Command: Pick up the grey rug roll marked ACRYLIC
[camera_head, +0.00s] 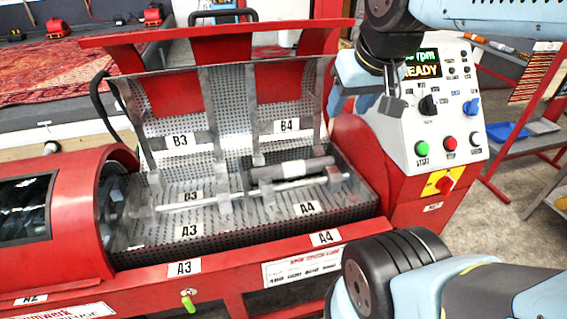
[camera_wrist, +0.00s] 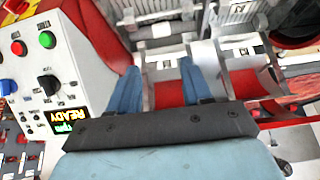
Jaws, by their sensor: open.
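A grey roll (camera_head: 290,169) lies in the right part of the perforated metal drum (camera_head: 262,229), between the B4 and A4 labels. I cannot read any ACRYLIC mark on it. A thin pale bar runs lengthwise just in front of it. My gripper (camera_head: 367,104) is above and to the right of the roll, in front of the control panel, apart from it. In the wrist view my gripper (camera_wrist: 160,84) shows two blue fingers spread with nothing between them.
The red machine's raised perforated lid (camera_head: 228,105) stands behind the drum. The control panel (camera_head: 447,120), reading READY, stands close on the right; it also shows in the wrist view (camera_wrist: 45,60). A patterned rug (camera_head: 60,70) lies at the back left. A shelf (camera_head: 530,130) is at the far right.

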